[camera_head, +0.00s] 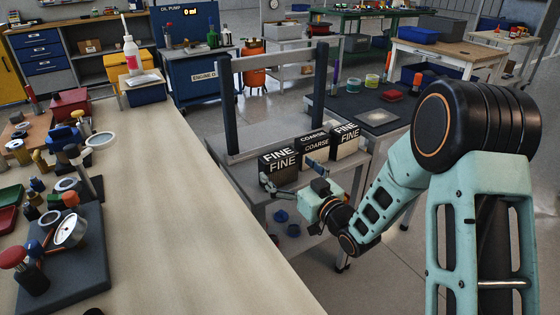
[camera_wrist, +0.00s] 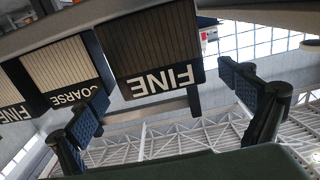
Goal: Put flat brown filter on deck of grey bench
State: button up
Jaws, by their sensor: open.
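I cannot make out a separate filter lying flat. My gripper (camera_head: 298,180) is open and empty, in front of the left FINE filter. In the wrist view, which is upside down, this FINE filter (camera_wrist: 150,45) shows between and beyond the spread fingers of my gripper (camera_wrist: 162,87); the COARSE filter (camera_wrist: 58,72) is beside it.
A long pale worktable (camera_head: 170,190) with tools stands left. A dark-topped table (camera_head: 355,110) stands behind, right.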

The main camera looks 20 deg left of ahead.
jog(key=v, duration=0.8)
jog(key=shift+p, duration=0.4)
